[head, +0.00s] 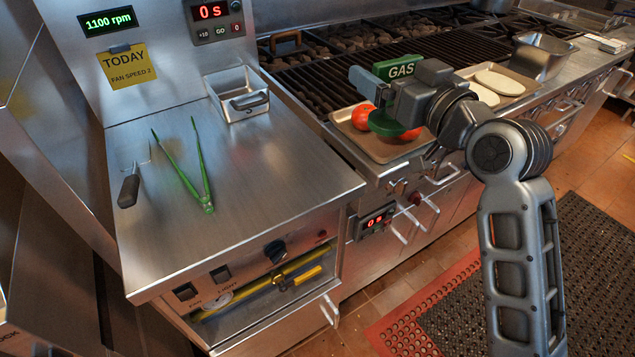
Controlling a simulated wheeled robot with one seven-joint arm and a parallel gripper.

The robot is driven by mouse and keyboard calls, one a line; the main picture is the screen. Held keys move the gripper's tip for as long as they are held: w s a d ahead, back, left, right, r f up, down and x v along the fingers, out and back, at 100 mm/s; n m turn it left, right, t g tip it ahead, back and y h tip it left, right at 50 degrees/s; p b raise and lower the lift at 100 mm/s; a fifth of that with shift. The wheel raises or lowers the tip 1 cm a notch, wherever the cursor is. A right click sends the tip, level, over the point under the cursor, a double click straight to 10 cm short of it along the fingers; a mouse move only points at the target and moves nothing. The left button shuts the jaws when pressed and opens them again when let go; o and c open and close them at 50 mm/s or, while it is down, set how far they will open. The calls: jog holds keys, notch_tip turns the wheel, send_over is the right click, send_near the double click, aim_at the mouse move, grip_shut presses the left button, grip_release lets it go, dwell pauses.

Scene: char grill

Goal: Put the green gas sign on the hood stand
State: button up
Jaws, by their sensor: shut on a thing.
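The green gas sign (400,68) has a plate with white "GAS" lettering on top and a round green base (388,124) below. My gripper (382,97) is shut on the sign's middle, between plate and base, and hides that part. It holds the sign roughly upright in front of the grill, over the near edge of a metal tray. The steel stand (255,187) with the hood panel behind it is at left, with a bare top at its middle and right. The sign is to the right of this stand and apart from it.
Green tongs (180,168) and a dark-handled scraper (129,187) lie on the stand's left half. A small steel pan (242,108) stands at its back right. The tray (382,151) under the sign holds red tomatoes (364,116). A yellow note (126,67) hangs on the panel.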

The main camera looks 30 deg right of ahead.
jog(key=shift+n+y, duration=0.4)
jog(key=shift+y, duration=0.2)
jog(key=shift+w+a+f+p, duration=0.25)
jog(key=shift+w+a+f, duration=0.4)
jog(key=shift+a+f, duration=1.4)
jog(key=shift+w+a+f+p, duration=0.2)
jog(key=shift+w+a+f, duration=0.4)
jog(key=shift+a+f, duration=1.4)
jog(key=shift+w+a+f+p, duration=0.25)
jog(key=shift+w+a+f, duration=0.65)
jog(key=shift+a, duration=1.95)
jog(key=shift+s+f, duration=0.25)
jog(key=shift+f, duration=0.05)
jog(key=shift+f, duration=0.15)
jog(key=o, duration=1.2)
